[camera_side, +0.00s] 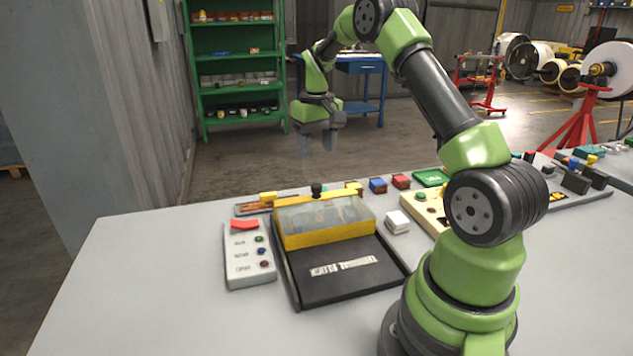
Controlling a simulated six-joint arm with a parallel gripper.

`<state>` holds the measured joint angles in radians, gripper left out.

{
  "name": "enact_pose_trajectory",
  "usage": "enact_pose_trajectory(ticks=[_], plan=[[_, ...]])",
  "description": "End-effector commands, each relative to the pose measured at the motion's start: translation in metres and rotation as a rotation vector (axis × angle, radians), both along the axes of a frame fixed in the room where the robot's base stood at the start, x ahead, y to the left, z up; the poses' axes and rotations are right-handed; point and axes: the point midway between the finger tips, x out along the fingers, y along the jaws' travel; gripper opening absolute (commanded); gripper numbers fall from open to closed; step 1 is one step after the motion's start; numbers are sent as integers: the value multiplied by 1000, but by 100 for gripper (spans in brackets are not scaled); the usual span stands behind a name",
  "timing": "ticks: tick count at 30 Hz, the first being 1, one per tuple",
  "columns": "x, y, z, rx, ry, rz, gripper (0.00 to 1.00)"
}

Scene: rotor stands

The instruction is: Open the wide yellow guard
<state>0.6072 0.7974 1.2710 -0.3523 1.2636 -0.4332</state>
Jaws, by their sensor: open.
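The wide yellow guard (328,237) is a clear-topped cover with a yellow frame, at the back of a black base plate (345,273) on the table. It lies closed over what is under it, which shows only dimly through the clear panel. A black knob (316,189) stands up at its rear edge, with yellow blocks at the rear corners. My gripper (318,143) is up in the air above and behind the guard, pointing down. Its fingers are apart with nothing between them, and it touches nothing.
A white box (250,262) with a red switch and several buttons stands left of the base plate. A small white block (397,222), blue and red blocks (378,186) and a cream button panel (422,208) lie to the right. The table's front left (150,290) is clear.

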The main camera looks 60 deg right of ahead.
Motion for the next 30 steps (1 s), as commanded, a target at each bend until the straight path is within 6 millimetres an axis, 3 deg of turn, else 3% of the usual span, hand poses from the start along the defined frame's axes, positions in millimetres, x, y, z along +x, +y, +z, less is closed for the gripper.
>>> enact_pose_trajectory(ticks=[13, 18, 26, 30], plan=[[0, 1, -77, 0, 1, -1, 52], [0, 1, -88, -2, -1, 0, 52], [0, 1, -89, -2, -2, -1, 52], [0, 1, -89, -2, -2, -1, 25]])
